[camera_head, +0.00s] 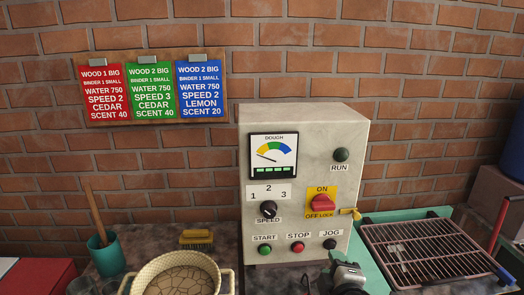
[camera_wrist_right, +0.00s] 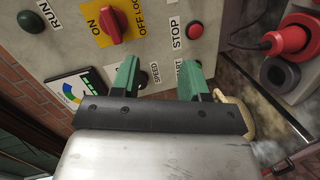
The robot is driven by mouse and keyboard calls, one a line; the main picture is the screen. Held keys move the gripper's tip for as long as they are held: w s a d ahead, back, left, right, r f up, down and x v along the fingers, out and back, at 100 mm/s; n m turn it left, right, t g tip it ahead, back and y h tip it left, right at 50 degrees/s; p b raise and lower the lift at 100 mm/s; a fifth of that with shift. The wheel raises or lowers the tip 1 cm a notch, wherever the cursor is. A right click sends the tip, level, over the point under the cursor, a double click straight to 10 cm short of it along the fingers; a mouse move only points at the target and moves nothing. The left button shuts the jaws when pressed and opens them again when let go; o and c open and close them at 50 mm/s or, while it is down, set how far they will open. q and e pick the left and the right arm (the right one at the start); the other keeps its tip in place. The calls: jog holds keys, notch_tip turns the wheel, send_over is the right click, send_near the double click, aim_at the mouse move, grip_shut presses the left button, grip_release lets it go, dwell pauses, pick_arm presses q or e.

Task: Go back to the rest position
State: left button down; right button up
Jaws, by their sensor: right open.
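My right gripper (camera_head: 346,277) shows at the bottom edge of the head view, in front of the lower part of the grey control box (camera_head: 315,170). In the right wrist view its two green fingers (camera_wrist_right: 160,72) stand apart with nothing between them, facing the box panel (camera_wrist_right: 170,40). I cannot tell how far the fingertips are from the panel. My left gripper is not in view.
A wire rack (camera_head: 425,250) in a green frame lies right of the box. A woven basket (camera_head: 142,283), a teal cup (camera_head: 104,255) and a yellow block (camera_head: 196,238) are at left. Recipe cards (camera_head: 150,90) hang on the brick wall (camera_head: 430,60).

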jog(key=s+d+f+m+g, duration=0.1)
jog(key=s+f+m+g, duration=0.35)
jog(key=s, duration=0.55)
jog(key=s+f+m+g, duration=0.4)
jog(key=s+f, duration=0.1)
jog(key=s, duration=0.5)
jog(key=s+d+f+m+g, duration=0.1)
jog(key=s+f+m+g, duration=0.35)
jog(key=s, duration=0.45)
notch_tip(320, 180, down, 26)
jog(key=s, duration=0.1)
jog(key=s+d+f+g, duration=0.1)
jog(key=s+d+f, duration=0.1)
jog(key=s+f, duration=1.4)
jog(key=shift+s+d+f+n+g+y, duration=0.2)
jog(key=shift+d+n+g+y, duration=0.1)
jog(key=shift+d, duration=0.1)
